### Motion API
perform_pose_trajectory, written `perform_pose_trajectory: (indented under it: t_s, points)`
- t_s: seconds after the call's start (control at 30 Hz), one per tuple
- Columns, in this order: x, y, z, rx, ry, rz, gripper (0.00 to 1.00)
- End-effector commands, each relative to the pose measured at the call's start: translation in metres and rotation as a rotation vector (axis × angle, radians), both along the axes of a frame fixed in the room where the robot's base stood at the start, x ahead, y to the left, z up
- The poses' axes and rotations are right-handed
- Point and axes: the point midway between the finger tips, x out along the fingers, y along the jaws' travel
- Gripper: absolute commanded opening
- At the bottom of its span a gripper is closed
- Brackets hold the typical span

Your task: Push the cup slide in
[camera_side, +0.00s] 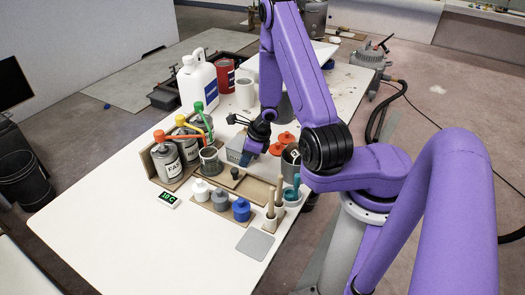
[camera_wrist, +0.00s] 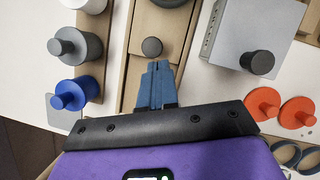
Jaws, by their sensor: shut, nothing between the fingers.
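The cup slide (camera_wrist: 165,22) is a wooden board in a long wooden track (camera_wrist: 138,80). It carries a dark round knob (camera_wrist: 152,47), which also shows in the side view (camera_side: 235,173). A grey cup (camera_side: 209,161) stands at the slide's far-left end in the side view; only its edge shows at the top of the wrist view. My gripper (camera_wrist: 156,68) has its blue fingers together and empty, over the track just below the knob in the wrist view. In the side view my gripper (camera_side: 247,158) is above and right of the knob. I cannot tell whether the fingertips touch the slide.
White, grey and blue knobbed jars (camera_side: 240,209) stand in a rack along the track's near side. A grey box (camera_wrist: 253,35) with a black knob and orange lids (camera_wrist: 265,103) lie on the other side. Cans (camera_side: 168,160) stand left.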

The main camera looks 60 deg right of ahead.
Motion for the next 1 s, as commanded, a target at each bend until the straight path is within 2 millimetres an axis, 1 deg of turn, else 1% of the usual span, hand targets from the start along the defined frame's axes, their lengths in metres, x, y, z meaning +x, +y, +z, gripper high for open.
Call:
perform_pose_trajectory:
  t_s: [0.03,0.2,0.5,0.63,0.83,0.93,1.0]
  points:
    - [-0.002,-0.002,0.007,-0.002,-0.002,-0.002,0.00]
    - [-0.010,-0.005,0.029,-0.002,-0.002,-0.001,0.00]
    - [-0.022,-0.010,0.062,-0.002,-0.001,-0.001,0.00]
    - [-0.026,-0.011,0.070,-0.001,0.000,0.000,0.00]
    - [-0.027,-0.010,0.076,-0.002,-0.002,0.011,0.00]
    - [-0.020,-0.005,0.081,-0.009,-0.017,0.074,0.00]
    - [-0.013,0.002,0.085,-0.018,-0.034,0.155,0.00]
